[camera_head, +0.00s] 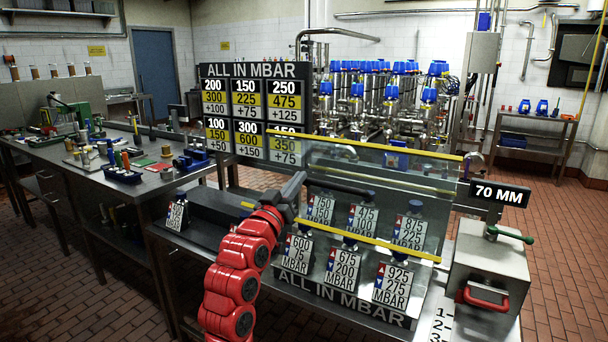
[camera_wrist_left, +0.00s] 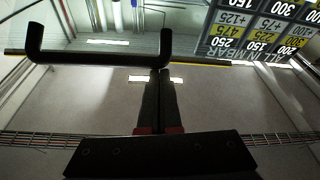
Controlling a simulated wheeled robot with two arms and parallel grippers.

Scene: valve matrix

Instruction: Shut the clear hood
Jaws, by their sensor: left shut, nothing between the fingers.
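The clear hood (camera_head: 375,158) is a see-through panel with yellow edge strips, slanting above a bench unit with several pressure cards. It looks raised, but its exact angle is hard to tell. Its dark bar handle (camera_head: 342,187) shows near the panel's left half. In the left wrist view the black handle (camera_wrist_left: 110,58) spans the upper left. My left gripper (camera_head: 298,184), on the red arm, is at the hood's left side, near the handle's left end. Its fingers (camera_wrist_left: 158,85) are together and empty, with tips close to the handle; contact cannot be told. My right gripper is out of view.
A metal box with a red handle (camera_head: 487,298) and green lever stands right of the hood. The "ALL IN MBAR" board (camera_head: 252,70) stands behind it. A side bench (camera_head: 150,185) holds tools at left. Brick floor (camera_head: 560,240) is open at right.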

